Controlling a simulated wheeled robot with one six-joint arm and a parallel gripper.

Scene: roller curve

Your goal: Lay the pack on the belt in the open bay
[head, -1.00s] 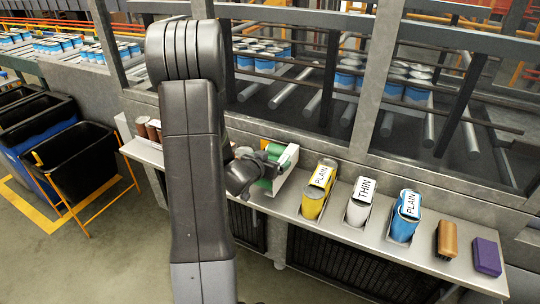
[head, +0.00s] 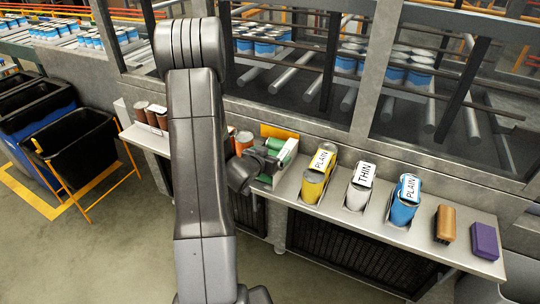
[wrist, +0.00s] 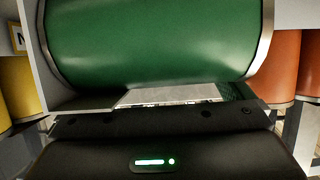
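A green pack (head: 273,145) with a white label sits in a pale holder on the long grey shelf. In the wrist view one green can (wrist: 150,35) fills the top, very close. My gripper (head: 258,165) is dark and right at this pack's near side; whether its fingers are shut on it is hidden. To the right stand a yellow pack (head: 315,185) labelled PLAIN, a white pack (head: 357,192) labelled THIN and a blue pack (head: 403,205) labelled PLAIN. Behind the shelf, cans stand on rollers (head: 348,100) behind framed openings; which bay is open is unclear.
A brown block (head: 445,223) and a purple block (head: 485,240) lie at the shelf's right end. Brown cans (head: 152,114) stand at its left. Grey posts (head: 377,65) and rails separate the shelf from the rollers. A black bin (head: 72,150) stands at left; the floor in front is clear.

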